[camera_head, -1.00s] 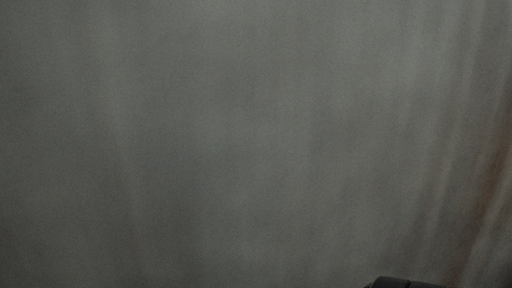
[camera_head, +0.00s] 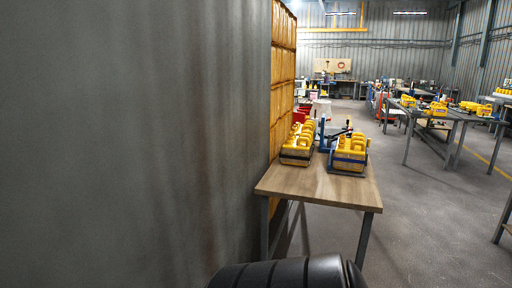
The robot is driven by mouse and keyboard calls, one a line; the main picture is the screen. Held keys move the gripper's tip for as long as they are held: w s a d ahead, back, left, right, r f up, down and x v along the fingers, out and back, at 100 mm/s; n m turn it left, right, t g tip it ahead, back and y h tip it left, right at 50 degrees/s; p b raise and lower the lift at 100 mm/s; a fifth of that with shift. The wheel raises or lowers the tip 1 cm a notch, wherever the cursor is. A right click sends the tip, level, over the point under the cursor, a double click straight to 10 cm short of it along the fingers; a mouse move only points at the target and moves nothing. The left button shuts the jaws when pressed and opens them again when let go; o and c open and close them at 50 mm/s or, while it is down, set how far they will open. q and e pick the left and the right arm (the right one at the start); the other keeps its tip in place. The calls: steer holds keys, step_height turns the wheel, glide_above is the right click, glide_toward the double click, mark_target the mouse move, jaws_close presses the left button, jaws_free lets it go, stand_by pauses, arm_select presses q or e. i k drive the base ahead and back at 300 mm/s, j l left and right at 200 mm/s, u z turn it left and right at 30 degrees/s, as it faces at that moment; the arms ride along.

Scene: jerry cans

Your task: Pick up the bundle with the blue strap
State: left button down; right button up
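Two bundles of yellow jerry cans stand on a wooden-topped table (camera_head: 318,190) ahead, a little right of centre. The right bundle (camera_head: 348,158) has a dark strap around it that looks bluish. The left bundle (camera_head: 296,155) has a strap that looks dark grey or black; both straps are small in the picture. Neither of my grippers is in view.
A grey wall (camera_head: 130,140) fills the left side close by. Stacked orange-yellow containers (camera_head: 283,75) stand behind the table. A blue item (camera_head: 323,135) is between the bundles. Workbenches (camera_head: 450,113) with yellow cans stand at right. The floor (camera_head: 420,230) right of the table is open.

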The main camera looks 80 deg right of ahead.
mark_target(350, 155)
steer(key=z, duration=3.3)
steer(key=i+l+z, duration=0.15)
steer(key=i+z, duration=0.25)
steer(key=i, duration=0.15)
steer(key=i+z, duration=0.4)
steer(key=i, duration=0.15)
steer(key=i+j+z, duration=0.15)
steer(key=i+z, duration=0.2)
steer(key=i, duration=0.2)
steer(key=i+l, duration=0.1)
steer(key=i, duration=0.5)
steer(key=i+l, duration=0.1)
steer(key=i, duration=0.5)
steer(key=i+u, duration=0.1)
steer(key=i, duration=0.5)
steer(key=i+u, duration=0.25)
steer(key=u, duration=0.15)
steer(key=i+u, duration=0.3)
steer(key=u, duration=0.15)
steer(key=i+l+u, duration=0.1)
steer(key=i+u, duration=0.15)
steer(key=u, duration=0.15)
steer(key=i+l+u, duration=0.2)
steer(key=u, duration=0.25)
steer(key=i+l, duration=0.05)
